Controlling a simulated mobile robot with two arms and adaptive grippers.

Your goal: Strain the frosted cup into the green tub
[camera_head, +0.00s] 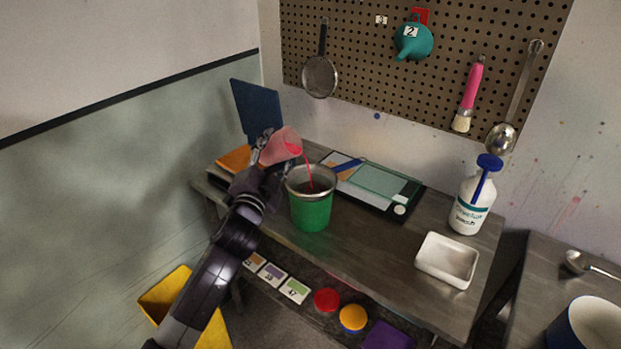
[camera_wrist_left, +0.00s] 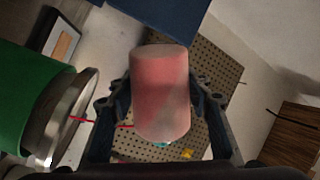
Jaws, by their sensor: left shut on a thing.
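The frosted cup (camera_head: 282,147), pinkish with red liquid inside, is tilted in the air with its mouth toward the right. A thin red stream falls from it into the green tub (camera_head: 311,212). A metal strainer or rim (camera_head: 298,184) sits on top of the tub. My left gripper (camera_head: 266,152) is shut on the cup, above and left of the tub. In the left wrist view the cup (camera_wrist_left: 161,95) is between the fingers, and the green tub (camera_wrist_left: 25,100) with its metal top (camera_wrist_left: 62,118) is at the left. My right gripper is not in view.
The tub stands on a grey table (camera_head: 345,250). A tray with flat items (camera_head: 385,186) lies behind it, a white pump bottle (camera_head: 468,212) and white dish (camera_head: 447,260) to the right. A dark blue panel (camera_head: 256,108) stands behind the cup. A sieve (camera_head: 320,76) hangs on the pegboard.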

